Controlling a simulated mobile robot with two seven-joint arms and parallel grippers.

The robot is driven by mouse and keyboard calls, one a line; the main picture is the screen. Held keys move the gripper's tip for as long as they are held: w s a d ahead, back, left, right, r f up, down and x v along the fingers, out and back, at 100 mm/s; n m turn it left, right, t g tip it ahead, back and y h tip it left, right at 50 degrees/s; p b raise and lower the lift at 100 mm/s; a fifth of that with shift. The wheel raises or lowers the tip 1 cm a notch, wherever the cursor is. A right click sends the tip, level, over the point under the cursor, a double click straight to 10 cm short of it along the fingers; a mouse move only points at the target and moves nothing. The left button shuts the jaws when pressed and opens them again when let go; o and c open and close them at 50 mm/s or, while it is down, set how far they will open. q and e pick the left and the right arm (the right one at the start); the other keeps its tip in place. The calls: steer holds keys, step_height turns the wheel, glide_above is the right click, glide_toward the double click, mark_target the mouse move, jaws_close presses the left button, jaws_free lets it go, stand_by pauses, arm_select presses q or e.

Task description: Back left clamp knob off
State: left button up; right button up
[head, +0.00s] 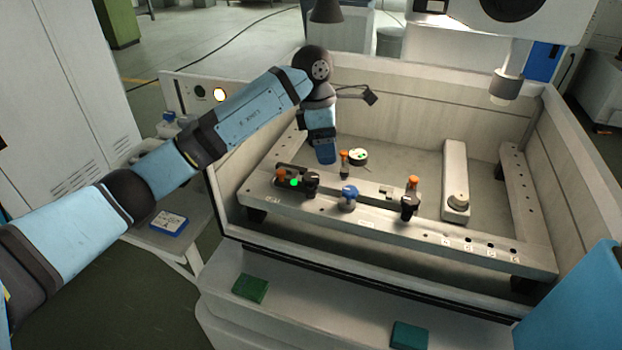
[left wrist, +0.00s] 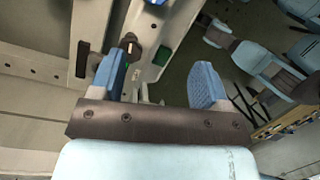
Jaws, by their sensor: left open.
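Along the front rail (head: 385,229) of the tank stand a black clamp knob (head: 311,182) at left, a blue knob (head: 348,197) in the middle and a black knob (head: 408,205) at right. Orange-topped posts (head: 281,175) (head: 344,160) (head: 412,183) stand near them. I cannot tell for sure which is the back left knob. My left gripper (head: 325,155) hangs above and behind the left end of the rail. In the left wrist view my left gripper (left wrist: 157,82) is open, with nothing between its fingers. A dark knob (left wrist: 130,45) shows beyond the left finger. My right gripper is out of view.
The tank walls (head: 425,105) surround the work area. A pale bar with a round fitting (head: 456,165) stands at right inside. Green blocks (head: 250,288) (head: 410,335) lie on the front ledge. A blue box (head: 169,223) sits on the side table.

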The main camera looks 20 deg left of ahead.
mark_target(311, 176)
arm_select(q)
steer(key=w+a+r+y, duration=0.2)
steer(key=a+r+y, duration=0.1)
steer(key=a, duration=0.1)
steer(key=shift+t, duration=0.3)
step_height(311, 176, down, 13)
steer(key=shift+f+p, duration=0.15)
steer(key=shift+p, duration=0.35)
steer(key=shift+c, duration=0.3)
steer(key=c, duration=0.9)
